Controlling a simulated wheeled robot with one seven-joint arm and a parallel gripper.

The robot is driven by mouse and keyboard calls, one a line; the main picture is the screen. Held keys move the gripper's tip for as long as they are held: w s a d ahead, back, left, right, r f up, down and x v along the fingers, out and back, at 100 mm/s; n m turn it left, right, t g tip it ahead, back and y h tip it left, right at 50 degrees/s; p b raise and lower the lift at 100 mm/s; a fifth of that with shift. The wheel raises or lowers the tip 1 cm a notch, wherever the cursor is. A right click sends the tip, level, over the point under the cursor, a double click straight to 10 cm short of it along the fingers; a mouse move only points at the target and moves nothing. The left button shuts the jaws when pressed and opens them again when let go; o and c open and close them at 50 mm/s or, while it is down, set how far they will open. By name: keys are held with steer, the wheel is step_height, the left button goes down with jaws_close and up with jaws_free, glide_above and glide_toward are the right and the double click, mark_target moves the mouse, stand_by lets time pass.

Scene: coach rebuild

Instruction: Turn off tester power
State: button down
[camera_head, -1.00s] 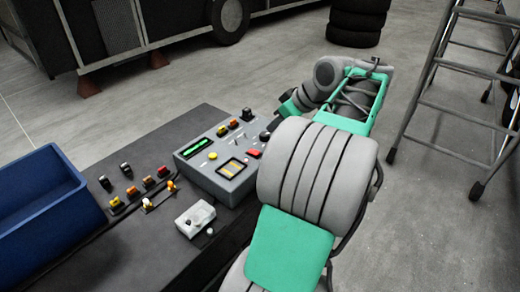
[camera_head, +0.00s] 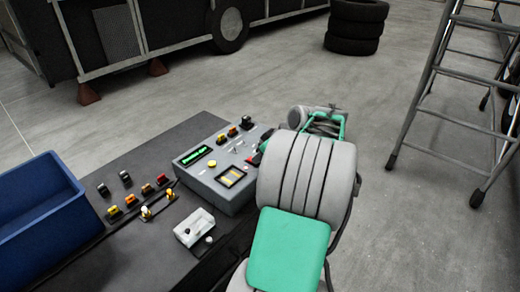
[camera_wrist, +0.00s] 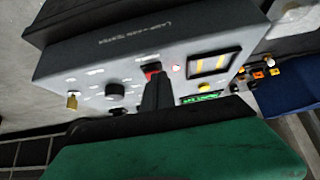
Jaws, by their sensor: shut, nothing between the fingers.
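The tester is a grey box (camera_head: 205,178) on the dark bench, with a lit green display (camera_head: 195,156), a yellow button and a yellow meter. In the wrist view its panel (camera_wrist: 125,62) shows a red switch (camera_wrist: 152,68), a small lit red lamp (camera_wrist: 176,69), a black knob and a brass-coloured part. My gripper (camera_wrist: 156,86) is shut and empty, its dark fingertips right at the red switch and covering part of it. I cannot tell whether they touch. In the head view my arm hides most of the gripper at the tester's right side.
A blue bin (camera_head: 38,212) stands at the bench's left. Small coloured connectors (camera_head: 130,200) and a pale small box (camera_head: 194,226) lie on the bench left of and before the tester. A ladder (camera_head: 455,110) and stacked tyres (camera_head: 355,28) stand on the floor beyond.

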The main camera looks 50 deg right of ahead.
steer(key=shift+s+d+f+t+b, duration=0.1)
steer(key=shift+s+f+t+b, duration=0.15)
steer(key=shift+f+b, duration=0.65)
steer(key=shift+r+t+b, duration=0.15)
steer(key=shift+t+b, duration=0.2)
steer(key=shift+t, duration=0.1)
steer(key=shift+r+p, duration=0.75)
steer(key=shift+r, duration=0.25)
step_height(320, 180, up, 4)
steer(key=p, duration=0.3)
steer(key=shift+s+r, duration=0.15)
steer(key=shift+r, duration=0.05)
steer(key=s+f+v, duration=0.1)
steer(key=v, duration=0.8)
steer(key=shift+s+b, duration=0.4)
steer(key=shift+s, duration=0.05)
steer(key=shift+d, duration=0.15)
